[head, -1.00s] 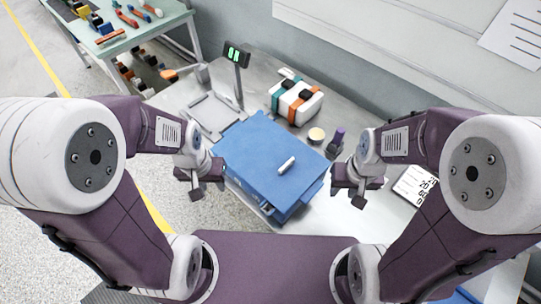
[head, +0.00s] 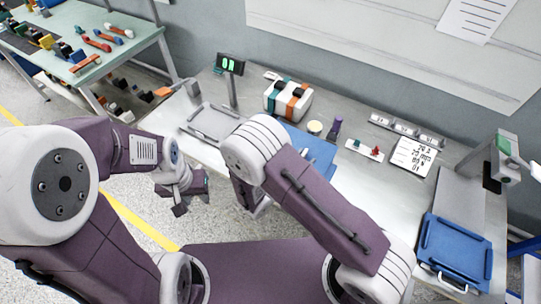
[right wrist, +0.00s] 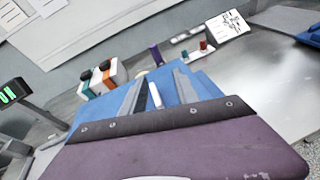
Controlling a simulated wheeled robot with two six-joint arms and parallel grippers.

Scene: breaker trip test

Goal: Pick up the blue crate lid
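The blue crate lid (head: 318,150) shows in the head view only as a blue patch behind my right arm, which hides most of it. In the right wrist view the blue lid (right wrist: 207,85) lies beyond the fingers, with a white bar-shaped handle (right wrist: 155,95) on top. My right gripper (right wrist: 158,92) is open, its two grey fingers apart on either side of the handle in that picture. I cannot tell whether they touch it. My left gripper (head: 183,193) hangs left of the lid, apart from it; its opening is unclear.
A white box with teal and orange bands (head: 288,101), a purple bottle (head: 335,129) and a round pot (head: 314,128) stand behind the lid. A display post (head: 231,66) stands at back left. A blue tray-like piece (head: 455,247) lies at the right.

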